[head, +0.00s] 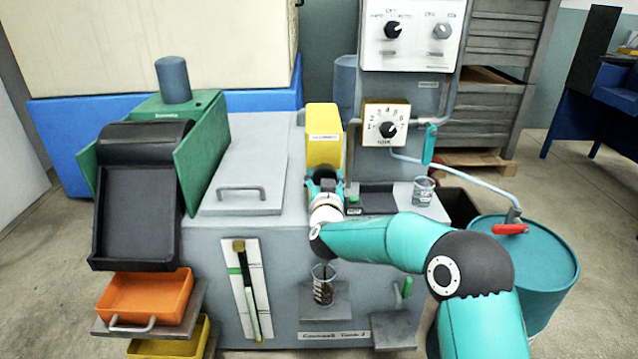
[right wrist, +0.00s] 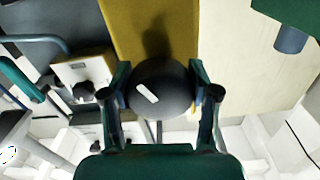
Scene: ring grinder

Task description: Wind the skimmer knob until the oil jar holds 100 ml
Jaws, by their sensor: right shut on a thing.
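The skimmer knob (right wrist: 160,88) is a round black knob with a white mark, on the front of the yellow skimmer housing (head: 323,135). My right gripper (head: 325,182) is shut on the knob; in the right wrist view its fingers (right wrist: 161,98) sit on either side of it. In the head view the gripper mostly hides the knob. The oil jar (head: 322,284) is a clear glass on a small grey shelf below my right gripper. It holds dark brown liquid; its level cannot be read against marks from here. My left gripper is not in view.
A sight gauge (head: 246,290) is on the grey tank front. A second glass (head: 423,191) stands on the ledge at right. A dial box (head: 386,124) and switch panel (head: 411,35) are above. A teal drum (head: 545,262) with a red-handled valve stands right; an orange tray (head: 148,297) is at left.

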